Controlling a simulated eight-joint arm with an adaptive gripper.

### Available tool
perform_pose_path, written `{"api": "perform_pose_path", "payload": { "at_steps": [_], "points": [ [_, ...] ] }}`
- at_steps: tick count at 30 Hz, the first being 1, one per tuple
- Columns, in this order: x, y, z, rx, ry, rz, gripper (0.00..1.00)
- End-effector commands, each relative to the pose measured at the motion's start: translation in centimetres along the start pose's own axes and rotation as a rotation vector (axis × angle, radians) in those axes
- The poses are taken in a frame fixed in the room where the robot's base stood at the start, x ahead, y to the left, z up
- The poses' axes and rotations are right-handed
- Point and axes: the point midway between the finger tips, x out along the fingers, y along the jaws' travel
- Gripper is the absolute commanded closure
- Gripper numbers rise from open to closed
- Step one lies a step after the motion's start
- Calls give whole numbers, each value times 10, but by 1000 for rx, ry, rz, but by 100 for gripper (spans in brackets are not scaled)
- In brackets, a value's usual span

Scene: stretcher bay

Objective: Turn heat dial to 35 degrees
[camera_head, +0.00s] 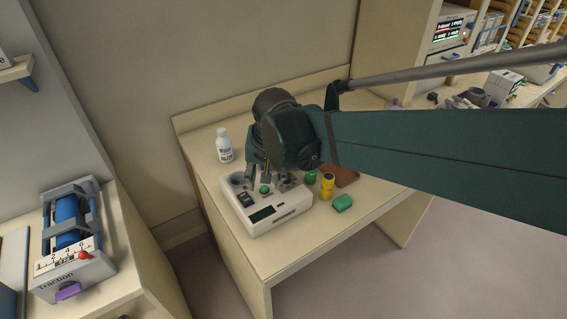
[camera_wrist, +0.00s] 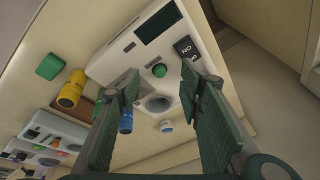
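A white device (camera_head: 285,221) stands on the table below my gripper (camera_head: 260,180). In the wrist view the device (camera_wrist: 118,62) shows a dark display (camera_wrist: 160,23), a black ON switch (camera_wrist: 186,47), a green round button (camera_wrist: 160,71) under a small dark label, and a large grey round part (camera_wrist: 158,103). I cannot tell whether that round part is the heat dial, and no degree marks are readable. My gripper (camera_wrist: 163,84) is open and empty, its fingers spread either side of the green button and round part. The fingers hide parts of the device.
A white bottle (camera_head: 224,146) stands behind the device. A yellow bottle (camera_head: 327,187), a green block (camera_head: 342,203) and a brown block (camera_head: 346,176) lie to its right. A traction unit (camera_head: 75,270) sits on the left table. The front table strip is clear.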

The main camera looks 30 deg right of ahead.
Motion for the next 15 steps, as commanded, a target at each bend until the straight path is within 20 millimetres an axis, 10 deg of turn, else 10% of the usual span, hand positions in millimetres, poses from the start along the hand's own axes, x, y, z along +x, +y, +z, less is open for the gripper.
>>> {"api": "perform_pose_path", "payload": {
  "at_steps": [15],
  "points": [
    [-4, 15, -57, 315, -111, 109, 63]
  ]
}}
